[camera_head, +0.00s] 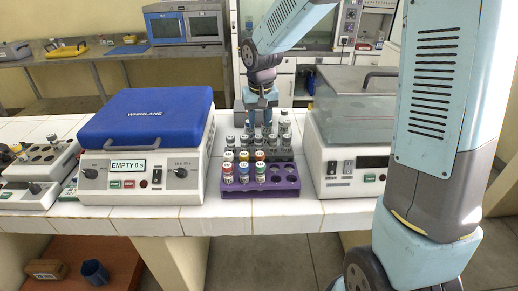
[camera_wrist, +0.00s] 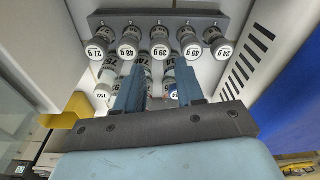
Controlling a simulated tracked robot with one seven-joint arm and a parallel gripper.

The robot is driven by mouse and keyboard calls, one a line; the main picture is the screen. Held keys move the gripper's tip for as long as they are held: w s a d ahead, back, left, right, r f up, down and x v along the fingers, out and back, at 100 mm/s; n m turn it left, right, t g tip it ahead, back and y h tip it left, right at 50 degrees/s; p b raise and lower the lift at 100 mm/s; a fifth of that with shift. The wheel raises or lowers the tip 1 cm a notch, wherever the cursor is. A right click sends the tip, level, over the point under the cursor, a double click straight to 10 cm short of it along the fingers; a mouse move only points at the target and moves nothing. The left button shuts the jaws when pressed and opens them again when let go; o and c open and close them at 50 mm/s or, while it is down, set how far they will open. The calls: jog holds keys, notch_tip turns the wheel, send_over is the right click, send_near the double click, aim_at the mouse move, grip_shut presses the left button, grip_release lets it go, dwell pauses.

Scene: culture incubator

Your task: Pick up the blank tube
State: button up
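My gripper (camera_head: 261,100) points down over the back rows of grey-capped tubes (camera_head: 285,126) on the white bench. In the wrist view its two blue fingers (camera_wrist: 160,68) are apart, with grey-capped numbered tubes showing between and beyond them. I cannot tell whether either finger touches a tube. A dark rack (camera_wrist: 210,15) holds a row of tubes with weight labels, such as the 39 g tube (camera_wrist: 160,48). I cannot tell which tube is blank.
A blue-lidded centrifuge (camera_head: 150,115) reading "EMPTY 0 s" stands left of the racks. A clear-lidded device (camera_head: 355,140) stands close on the right. Another tube holder (camera_head: 45,155) is at far left. The bench's front strip (camera_head: 260,215) is clear.

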aim_at(259, 136)
jog(key=f, duration=0.9)
jog(key=shift+w+a, duration=0.1)
jog(key=shift+w, duration=0.2)
jog(key=shift+r, duration=0.1)
jog(key=c, duration=0.7)
